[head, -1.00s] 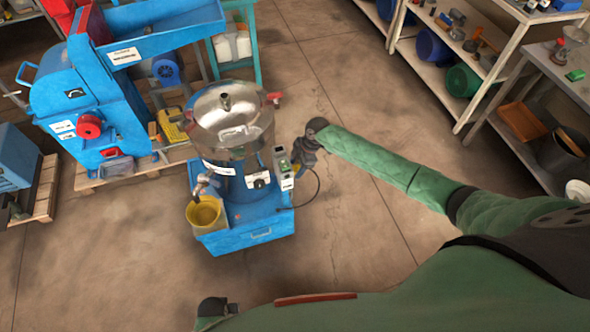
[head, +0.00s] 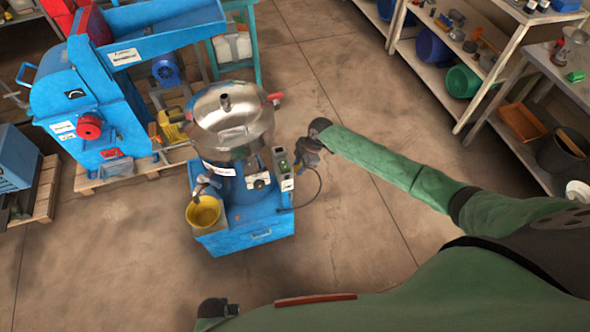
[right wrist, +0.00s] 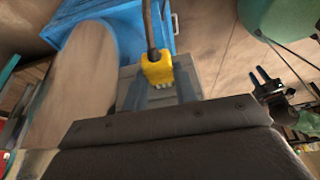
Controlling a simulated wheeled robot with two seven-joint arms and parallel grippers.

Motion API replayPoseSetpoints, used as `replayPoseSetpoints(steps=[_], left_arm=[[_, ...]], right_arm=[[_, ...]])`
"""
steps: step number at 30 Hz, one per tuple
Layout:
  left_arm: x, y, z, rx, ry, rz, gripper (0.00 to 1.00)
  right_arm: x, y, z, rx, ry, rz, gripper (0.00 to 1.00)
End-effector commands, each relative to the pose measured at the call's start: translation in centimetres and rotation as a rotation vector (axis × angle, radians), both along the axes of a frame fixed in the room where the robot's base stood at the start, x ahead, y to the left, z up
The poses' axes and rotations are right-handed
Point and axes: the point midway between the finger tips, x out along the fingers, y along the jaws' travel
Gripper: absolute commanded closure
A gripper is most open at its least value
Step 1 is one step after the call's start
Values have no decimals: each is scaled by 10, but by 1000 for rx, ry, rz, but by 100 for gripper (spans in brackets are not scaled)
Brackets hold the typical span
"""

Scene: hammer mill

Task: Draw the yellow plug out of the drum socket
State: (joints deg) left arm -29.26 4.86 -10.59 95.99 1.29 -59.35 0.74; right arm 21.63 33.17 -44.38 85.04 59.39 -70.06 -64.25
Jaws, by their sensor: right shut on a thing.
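The yellow plug (right wrist: 157,68) is gripped by my right gripper (right wrist: 158,84). In the head view my right gripper (head: 303,164) is just right of the grey socket box (head: 282,166) on the blue drum machine (head: 226,196). The plug is mostly hidden there, and a small gap shows between gripper and box. The socket opening cannot be made out. My left gripper (head: 213,307) is low at the bottom edge, its fingers unclear.
A steel drum (head: 230,120) tops the machine, with a yellow bucket (head: 203,212) at its front left. The cable loops beside the box. A large blue mill (head: 90,100) stands at the left, shelves (head: 500,115) at the right. The floor between is clear.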

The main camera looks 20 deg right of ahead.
Motion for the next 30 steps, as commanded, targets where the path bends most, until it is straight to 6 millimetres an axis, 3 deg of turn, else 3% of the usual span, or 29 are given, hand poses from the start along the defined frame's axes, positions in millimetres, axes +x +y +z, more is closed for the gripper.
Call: replayPoseSetpoints(steps=[30], left_arm=[[1, 1, -2, 1, -1, -1, 64]], right_arm=[[1, -33, 0, 0, 0, 0, 99]])
